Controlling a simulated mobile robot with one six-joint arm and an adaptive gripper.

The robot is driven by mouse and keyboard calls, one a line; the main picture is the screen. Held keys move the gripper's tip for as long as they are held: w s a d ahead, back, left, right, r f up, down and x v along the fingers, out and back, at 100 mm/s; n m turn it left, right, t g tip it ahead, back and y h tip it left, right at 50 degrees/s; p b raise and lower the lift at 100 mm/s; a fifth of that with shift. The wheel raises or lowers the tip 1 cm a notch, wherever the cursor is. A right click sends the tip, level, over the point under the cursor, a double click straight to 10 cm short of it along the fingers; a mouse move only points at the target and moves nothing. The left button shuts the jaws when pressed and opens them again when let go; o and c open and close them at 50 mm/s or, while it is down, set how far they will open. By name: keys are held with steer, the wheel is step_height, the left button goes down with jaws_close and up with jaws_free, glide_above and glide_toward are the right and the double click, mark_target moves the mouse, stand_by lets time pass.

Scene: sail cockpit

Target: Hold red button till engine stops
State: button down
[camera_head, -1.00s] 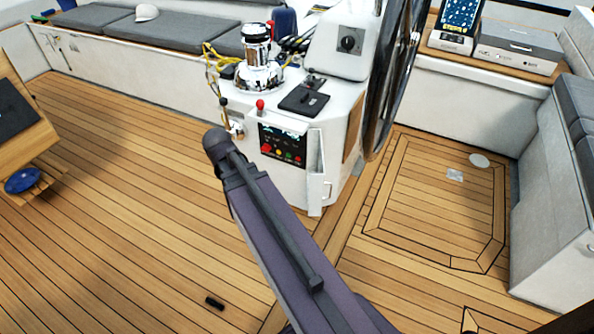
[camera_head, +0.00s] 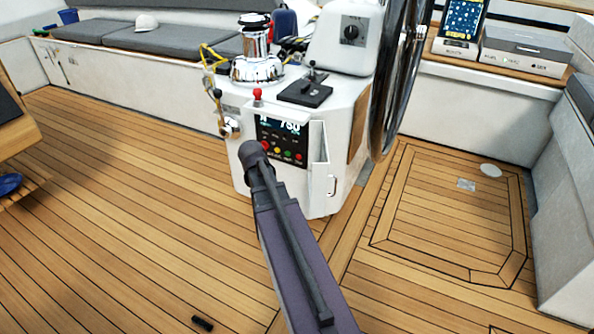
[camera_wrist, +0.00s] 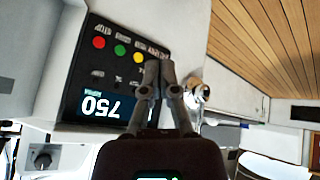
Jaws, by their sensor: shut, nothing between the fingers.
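The control panel (camera_head: 282,140) is on the front of the steering pedestal, with a lit display and a row of coloured buttons. In the wrist view it appears upside down. There the display (camera_wrist: 112,107) reads 750, above which are a red button (camera_wrist: 99,42), a green button (camera_wrist: 120,50) and a yellow button (camera_wrist: 139,57). In the head view another red button (camera_head: 265,146) is at the row's left end; my gripper hides that end in the wrist view. My gripper (camera_wrist: 160,68) is shut and empty, its tips over the panel beside the yellow button. Whether they touch is unclear.
A red-knobbed lever (camera_head: 257,97) stands above the panel's left, near a chrome winch (camera_head: 257,62). The steering wheel (camera_head: 400,80) is to the right. The teak deck (camera_head: 120,200) is mostly clear, with a small black object (camera_head: 202,323) in front.

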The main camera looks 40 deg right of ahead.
steer(key=w+d+f+m+t+h+b, duration=0.1)
steer(key=d+f+h+b, duration=0.1)
steer(key=d+f+b, duration=0.7)
steer(key=shift+w+d+b, duration=0.15)
steer(key=shift+d+b, duration=0.2)
steer(key=shift+d, duration=0.2)
steer(key=shift+d, duration=0.15)
glide_toward(297, 160)
steer(key=shift+s+a+f+x, duration=0.1)
steer(key=shift+f+x, duration=0.05)
steer(key=shift+x, duration=0.65)
steer(key=shift+s+a+f+x, duration=0.1)
steer(key=shift+a+f+x, duration=0.05)
steer(key=shift+x, duration=0.7)
steer(key=shift+a+f+x, duration=0.1)
steer(key=shift+x, duration=0.7)
steer(key=shift+w+d, duration=0.55)
steer(key=shift+d, duration=0.25)
stand_by(0.7)
steer(key=shift+s+a, duration=0.1)
steer(key=shift+a, duration=0.05)
stand_by(0.8)
steer(key=shift+s+a, duration=0.25)
steer(key=shift+a, duration=0.4)
